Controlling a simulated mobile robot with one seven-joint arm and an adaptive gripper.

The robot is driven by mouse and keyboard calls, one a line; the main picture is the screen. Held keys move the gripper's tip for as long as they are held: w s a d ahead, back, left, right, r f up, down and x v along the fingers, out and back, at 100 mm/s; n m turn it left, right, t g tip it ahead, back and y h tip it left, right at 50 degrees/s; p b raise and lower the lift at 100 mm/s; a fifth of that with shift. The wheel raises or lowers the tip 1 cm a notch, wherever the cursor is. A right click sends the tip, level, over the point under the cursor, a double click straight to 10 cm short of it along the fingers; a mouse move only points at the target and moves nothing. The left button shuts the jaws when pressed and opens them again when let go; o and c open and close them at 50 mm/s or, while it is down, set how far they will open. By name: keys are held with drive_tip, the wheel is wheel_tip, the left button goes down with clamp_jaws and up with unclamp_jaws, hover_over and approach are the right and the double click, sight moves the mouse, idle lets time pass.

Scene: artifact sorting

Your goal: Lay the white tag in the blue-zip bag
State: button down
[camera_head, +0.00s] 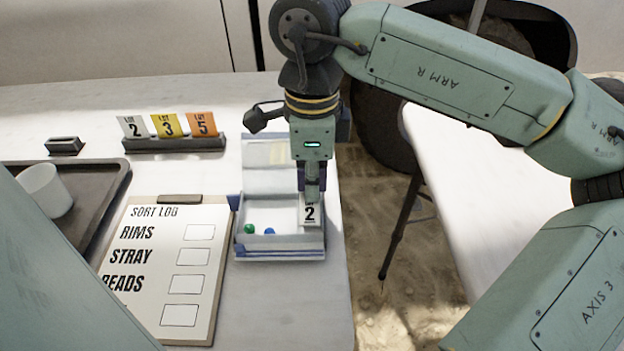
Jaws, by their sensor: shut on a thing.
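My gripper (311,194) points down and is shut on a white tag (310,215) marked "2". The tag hangs upright from the fingertips, over the right part of the blue-zip bag (280,252). The bag is pale and lies open, box-like, with blue along its edges. A green bead (249,229) and a blue bead (269,232) lie inside it, left of the tag. I cannot tell whether the tag's lower edge touches the bag's floor. My gripper hides part of the bag's back right.
A dark rack (175,144) holds white, yellow and orange tags at the back. A "Sort Log" clipboard (150,262) lies left of the bag. A dark tray (98,174) with a white cup (45,188) stands farther left. The table's right edge is close beside the bag.

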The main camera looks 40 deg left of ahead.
drive_tip(key=c, duration=1.7)
unclamp_jaws()
drive_tip(key=shift+o, duration=0.2)
wheel_tip(320, 180, up, 12)
